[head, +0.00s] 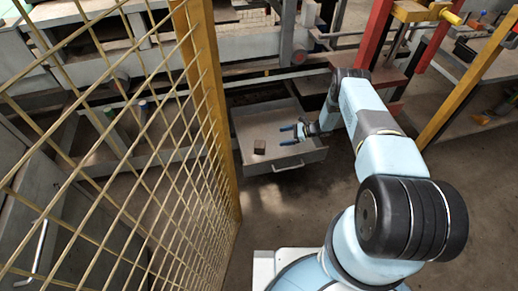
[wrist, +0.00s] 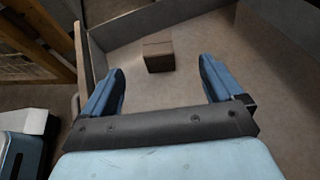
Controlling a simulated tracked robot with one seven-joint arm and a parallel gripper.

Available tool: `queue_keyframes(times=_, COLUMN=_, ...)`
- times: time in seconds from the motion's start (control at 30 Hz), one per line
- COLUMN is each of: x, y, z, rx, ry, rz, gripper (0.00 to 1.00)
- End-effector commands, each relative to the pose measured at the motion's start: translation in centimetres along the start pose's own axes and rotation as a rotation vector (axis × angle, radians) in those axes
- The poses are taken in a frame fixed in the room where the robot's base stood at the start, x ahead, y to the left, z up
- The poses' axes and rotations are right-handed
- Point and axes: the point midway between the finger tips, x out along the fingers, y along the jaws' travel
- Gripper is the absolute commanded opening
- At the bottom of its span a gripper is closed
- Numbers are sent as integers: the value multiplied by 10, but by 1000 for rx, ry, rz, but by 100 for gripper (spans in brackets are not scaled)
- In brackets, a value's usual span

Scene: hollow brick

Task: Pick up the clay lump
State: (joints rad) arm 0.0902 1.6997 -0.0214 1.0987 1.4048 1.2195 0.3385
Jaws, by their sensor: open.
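The clay lump (head: 259,146) is a small brown block lying on the floor of an open metal drawer (head: 300,158). In the wrist view the lump (wrist: 158,54) lies ahead of my gripper (wrist: 160,82), beyond the fingertips and roughly midway between them. My gripper is open and empty, its two blue fingers spread apart. In the head view my gripper (head: 281,135) is over the drawer, to the right of the lump, with its fingers pointing left toward it. The lump is not touched by the fingers.
A yellow mesh fence (head: 207,90) with a thick post stands left of the drawer. The drawer walls (wrist: 165,17) rise around the lump. Red and yellow frames (head: 460,80) stand to the right. The drawer floor around the lump is clear.

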Motion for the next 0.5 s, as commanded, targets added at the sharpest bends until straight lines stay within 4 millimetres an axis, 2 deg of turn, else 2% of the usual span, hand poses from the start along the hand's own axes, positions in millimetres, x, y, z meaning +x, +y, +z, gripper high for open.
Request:
queue_keyframes(times=0.1, x=7, y=8, z=-16, rx=25, ry=-10, rz=-10, gripper=94)
queue_keyframes(times=0.27, x=21, y=11, z=-20, rx=33, ry=-14, rz=-12, gripper=94)
queue_keyframes(times=0.5, x=62, y=11, z=-19, rx=31, ry=-14, rz=-10, gripper=94)
